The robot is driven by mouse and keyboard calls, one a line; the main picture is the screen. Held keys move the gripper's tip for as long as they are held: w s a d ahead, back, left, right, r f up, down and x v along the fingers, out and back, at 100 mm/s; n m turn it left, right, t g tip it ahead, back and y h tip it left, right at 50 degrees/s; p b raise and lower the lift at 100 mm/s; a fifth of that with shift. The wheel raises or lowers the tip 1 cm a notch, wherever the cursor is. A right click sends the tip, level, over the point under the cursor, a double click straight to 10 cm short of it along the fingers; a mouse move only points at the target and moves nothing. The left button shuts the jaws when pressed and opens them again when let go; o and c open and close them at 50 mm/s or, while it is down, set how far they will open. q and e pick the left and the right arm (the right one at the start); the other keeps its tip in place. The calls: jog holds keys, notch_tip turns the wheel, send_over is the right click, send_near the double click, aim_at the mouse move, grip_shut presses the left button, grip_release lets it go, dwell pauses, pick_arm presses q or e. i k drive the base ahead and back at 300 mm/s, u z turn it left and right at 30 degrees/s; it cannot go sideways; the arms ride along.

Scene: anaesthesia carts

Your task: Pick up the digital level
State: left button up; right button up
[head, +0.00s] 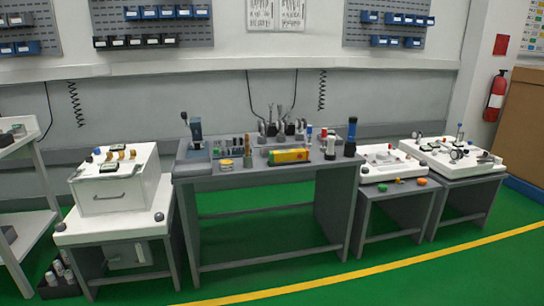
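A yellow bar-shaped tool (288,156) with a green and red end lies along the front of the grey central workbench (255,176). It looks like the digital level, but it is too small to read any display or label. Its front side and top are visible, and nothing covers it. Neither of my grippers shows in the head view.
A dark-topped bottle (351,137) and a red-and-white cylinder (330,144) stand right of the yellow tool. A grey block with a dark device (196,134) stands at the bench's left. White carts flank the bench (113,182) (456,156). Green floor in front is clear.

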aim_at(284, 155)
jog(key=u, duration=1.05)
jog(key=i, duration=2.9)
jog(key=z, duration=1.45)
jog(key=i, duration=0.25)
jog(key=u, duration=0.1)
